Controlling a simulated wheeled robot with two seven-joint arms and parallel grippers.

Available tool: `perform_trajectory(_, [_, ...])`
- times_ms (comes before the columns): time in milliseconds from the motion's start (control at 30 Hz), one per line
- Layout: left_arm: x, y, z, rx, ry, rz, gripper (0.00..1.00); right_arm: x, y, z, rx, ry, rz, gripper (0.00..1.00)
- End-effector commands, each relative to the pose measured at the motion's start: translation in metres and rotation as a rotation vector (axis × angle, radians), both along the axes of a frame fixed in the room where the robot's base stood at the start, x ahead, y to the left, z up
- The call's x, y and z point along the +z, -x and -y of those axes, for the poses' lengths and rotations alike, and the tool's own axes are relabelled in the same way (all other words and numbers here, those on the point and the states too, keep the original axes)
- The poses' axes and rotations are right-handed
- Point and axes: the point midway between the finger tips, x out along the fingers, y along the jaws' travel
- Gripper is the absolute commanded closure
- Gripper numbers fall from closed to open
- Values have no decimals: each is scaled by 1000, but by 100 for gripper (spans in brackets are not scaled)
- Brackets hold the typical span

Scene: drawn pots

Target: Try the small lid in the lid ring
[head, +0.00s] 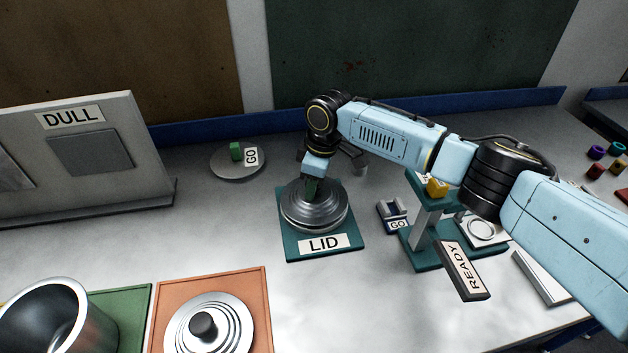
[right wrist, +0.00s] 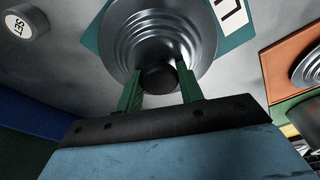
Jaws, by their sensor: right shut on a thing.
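A silver stepped lid (head: 315,207), which I take to be the small lid, is over the teal mat marked LID (head: 292,246). A grey rim shows below its edge, perhaps the lid ring; I cannot tell whether the lid sits in it. My right gripper (head: 312,186) points down from above, shut on the lid's knob. In the right wrist view the green fingers (right wrist: 158,88) are on both sides of the dark knob (right wrist: 158,76), above the stepped lid (right wrist: 160,35). My left gripper is not in view.
Another lid (head: 232,325) with a black knob lies on an orange mat (head: 258,290). A metal pot (head: 83,320) stands at the lower left. A DULL panel (head: 110,150) is behind. A teal stand (head: 418,238) and READY sign (head: 462,270) are right. Bare table lies left of the teal mat.

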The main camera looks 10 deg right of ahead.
Motion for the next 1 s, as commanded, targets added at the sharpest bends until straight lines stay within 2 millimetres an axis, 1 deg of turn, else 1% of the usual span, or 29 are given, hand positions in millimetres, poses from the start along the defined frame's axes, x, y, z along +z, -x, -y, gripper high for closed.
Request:
perform_trajectory(367, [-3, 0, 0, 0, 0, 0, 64, -6, 0, 0, 0, -1, 0, 92])
perform_trajectory(400, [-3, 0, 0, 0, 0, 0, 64, -6, 0, 0, 0, -1, 0, 60])
perform_trajectory(567, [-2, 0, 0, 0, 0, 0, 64, -6, 0, 0, 0, 0, 0, 39])
perform_trajectory(600, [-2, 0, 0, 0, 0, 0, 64, -6, 0, 0, 0, 0, 1, 37])
perform_trajectory(867, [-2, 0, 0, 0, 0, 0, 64, -5, 0, 1, -1, 2, -1, 37])
perform_trajectory(967, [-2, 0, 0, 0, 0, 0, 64, 4, 0, 2, 0, 0, 1, 37])
perform_trajectory(1000, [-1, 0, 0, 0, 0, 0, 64, 10, 1, 2, 0, -1, 2, 37])
